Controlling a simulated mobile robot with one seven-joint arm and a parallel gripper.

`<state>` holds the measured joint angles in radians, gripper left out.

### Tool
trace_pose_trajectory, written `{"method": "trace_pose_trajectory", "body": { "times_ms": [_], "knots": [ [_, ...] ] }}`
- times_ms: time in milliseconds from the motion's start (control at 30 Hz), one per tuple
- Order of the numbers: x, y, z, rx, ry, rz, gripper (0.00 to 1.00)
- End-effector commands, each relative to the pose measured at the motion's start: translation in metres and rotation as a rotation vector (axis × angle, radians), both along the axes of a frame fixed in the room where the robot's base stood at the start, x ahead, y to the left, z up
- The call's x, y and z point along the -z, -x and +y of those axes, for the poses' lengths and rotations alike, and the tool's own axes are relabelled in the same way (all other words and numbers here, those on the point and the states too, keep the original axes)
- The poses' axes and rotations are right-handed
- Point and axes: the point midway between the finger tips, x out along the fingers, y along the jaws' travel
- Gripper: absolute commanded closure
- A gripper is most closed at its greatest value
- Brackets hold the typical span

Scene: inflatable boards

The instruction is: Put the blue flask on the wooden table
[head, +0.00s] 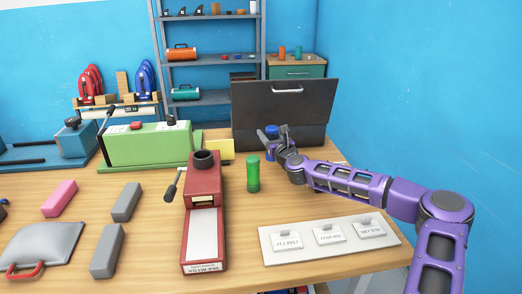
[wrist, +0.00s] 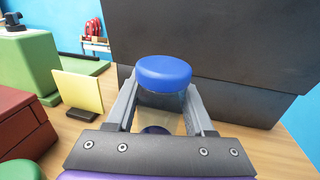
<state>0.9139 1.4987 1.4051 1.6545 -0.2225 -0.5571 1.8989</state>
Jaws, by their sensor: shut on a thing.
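The blue flask (wrist: 164,74) has a round blue lid and a clear body, and stands upright between my fingers in the wrist view. In the head view its blue top (head: 271,130) shows just behind my gripper (head: 285,137). My gripper (wrist: 162,105) is shut on the flask's body, below the lid. The wooden table (head: 140,186) lies under it, and its surface shows beside the fingers in the wrist view (wrist: 265,145). I cannot tell whether the flask's base touches the table.
A dark open case (head: 300,112) stands right behind the flask. A green cylinder (head: 253,174) and a red machine (head: 204,215) stand to its left. A yellow card (wrist: 78,91) is close by. A white board with labels (head: 328,236) lies at the front right.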

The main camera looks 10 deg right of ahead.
Motion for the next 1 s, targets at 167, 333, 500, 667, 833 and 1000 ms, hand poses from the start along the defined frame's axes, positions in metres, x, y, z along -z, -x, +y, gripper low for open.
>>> {"method": "trace_pose_trajectory", "body": {
  "times_ms": [167, 333, 500, 667, 833, 1000],
  "knots": [
    [0.016, 0.0, 0.0, 0.001, 0.0, -0.001, 1.0],
    [0.038, 0.0, 0.0, 0.002, -0.002, 0.001, 1.0],
    [0.051, 0.0, 0.0, 0.001, 0.0, -0.002, 1.0],
    [0.05, 0.0, 0.0, 0.001, 0.0, -0.002, 1.0],
    [0.054, 0.0, 0.0, 0.001, 0.0, -0.001, 0.45],
    [0.053, 0.0, 0.0, 0.001, 0.0, -0.001, 0.17]
  ]
}}
